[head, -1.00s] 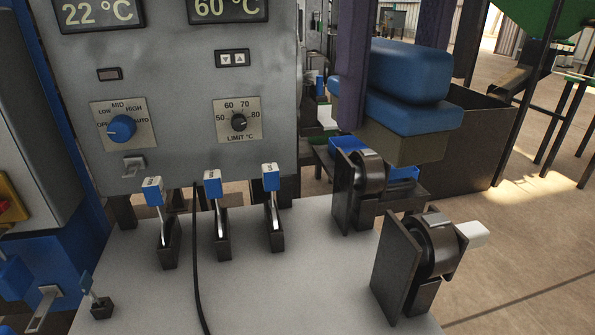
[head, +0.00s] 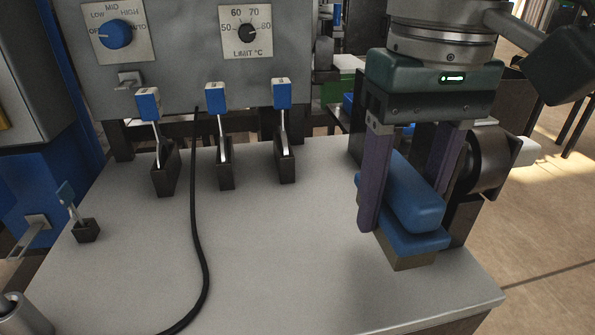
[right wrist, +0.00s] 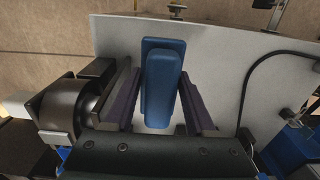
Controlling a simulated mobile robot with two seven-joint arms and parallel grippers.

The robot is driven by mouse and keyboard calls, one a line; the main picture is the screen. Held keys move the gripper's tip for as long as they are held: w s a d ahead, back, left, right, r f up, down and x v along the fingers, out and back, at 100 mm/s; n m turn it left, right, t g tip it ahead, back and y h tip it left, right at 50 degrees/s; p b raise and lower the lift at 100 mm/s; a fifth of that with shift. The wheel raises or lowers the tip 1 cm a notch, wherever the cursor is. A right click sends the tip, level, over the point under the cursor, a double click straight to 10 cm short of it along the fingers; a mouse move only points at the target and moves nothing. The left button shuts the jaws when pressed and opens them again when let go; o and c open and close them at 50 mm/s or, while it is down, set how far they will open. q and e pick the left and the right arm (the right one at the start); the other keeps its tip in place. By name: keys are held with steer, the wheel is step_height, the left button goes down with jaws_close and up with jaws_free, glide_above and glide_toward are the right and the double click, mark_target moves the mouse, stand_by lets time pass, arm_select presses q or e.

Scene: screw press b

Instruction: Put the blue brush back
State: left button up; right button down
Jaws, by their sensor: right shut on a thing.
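The blue brush (head: 415,200) has a blue body and handle with a grey-brown bristle block below. My right gripper (head: 408,190) comes down from above at the right, its purple fingers on either side of the brush, shut on it. The brush is at the right part of the light grey tabletop (head: 290,255); I cannot tell whether the bristles touch it. In the right wrist view the brush (right wrist: 160,85) lies between the fingers. My left gripper is not in view.
Three blue-topped levers (head: 221,140) stand along the table's back, before a control panel (head: 190,70). A black cable (head: 198,235) runs across the tabletop. A dark bracket with a roller (head: 488,165) stands close right of my right gripper. The middle is clear.

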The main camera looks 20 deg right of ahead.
mark_target(407, 173)
step_height(407, 173, down, 6)
steer(key=shift+f+b, duration=0.1)
steer(key=shift+b, duration=0.2)
steer(key=shift+c, duration=1.2)
jaws_free()
steer(key=shift+r, duration=0.3)
step_height(407, 173, up, 12)
steer(key=shift+f+p, duration=0.15)
steer(key=shift+p, duration=0.45)
